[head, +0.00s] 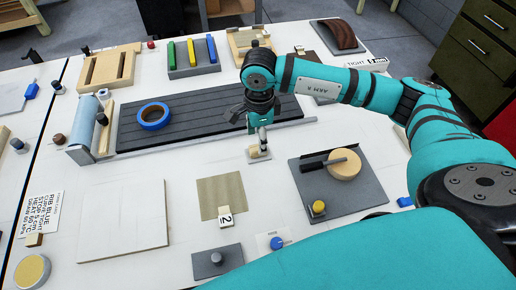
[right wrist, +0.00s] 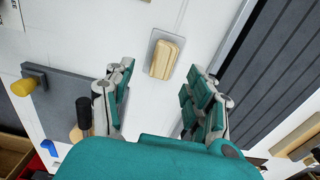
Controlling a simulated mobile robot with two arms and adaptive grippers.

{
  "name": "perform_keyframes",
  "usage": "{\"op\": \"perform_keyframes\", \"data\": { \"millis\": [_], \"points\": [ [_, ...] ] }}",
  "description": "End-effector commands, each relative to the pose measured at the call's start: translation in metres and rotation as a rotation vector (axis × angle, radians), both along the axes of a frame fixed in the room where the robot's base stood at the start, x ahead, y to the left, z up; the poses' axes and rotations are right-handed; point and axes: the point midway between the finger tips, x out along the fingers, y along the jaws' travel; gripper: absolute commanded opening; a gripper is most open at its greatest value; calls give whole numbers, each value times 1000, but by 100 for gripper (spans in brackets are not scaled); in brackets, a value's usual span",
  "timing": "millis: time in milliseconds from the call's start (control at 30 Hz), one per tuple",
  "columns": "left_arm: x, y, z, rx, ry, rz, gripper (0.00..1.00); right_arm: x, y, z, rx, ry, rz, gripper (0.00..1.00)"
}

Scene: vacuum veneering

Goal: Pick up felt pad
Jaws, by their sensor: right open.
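A small pale wooden block on a thin light-grey base, which looks like the felt pad (head: 258,153), lies on the white table near the middle of the head view. In the right wrist view the same pad (right wrist: 166,58) lies just beyond the fingertips, between the lines of the two fingers. My right gripper (head: 262,133) points down above it, and its fingers partly cover it in the head view. The right gripper (right wrist: 162,78) is open and empty, with a wide gap between its fingers. My left gripper is not in view.
A dark slatted panel (head: 195,118) with a blue tape roll (head: 154,116) lies behind the pad. A grey plate (head: 365,195) with a round wooden piece and a yellow knob is to the right. A tan veneer square (head: 220,195) is in front, at left.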

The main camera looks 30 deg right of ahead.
Motion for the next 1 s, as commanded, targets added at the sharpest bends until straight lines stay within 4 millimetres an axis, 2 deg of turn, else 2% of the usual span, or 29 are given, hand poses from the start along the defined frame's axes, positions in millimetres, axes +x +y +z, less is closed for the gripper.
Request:
{"op": "perform_keyframes", "data": {
  "millis": [167,267,400,700,1000],
  "points": [
    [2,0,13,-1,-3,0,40,1,0,-13,0,4,0,56],
    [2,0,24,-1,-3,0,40,4,1,-28,0,5,-1,56],
    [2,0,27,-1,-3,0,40,4,1,-48,1,2,1,56],
    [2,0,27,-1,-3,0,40,5,1,-54,1,0,1,56],
    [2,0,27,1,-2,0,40,5,0,-53,1,0,0,17]
  ]
}}
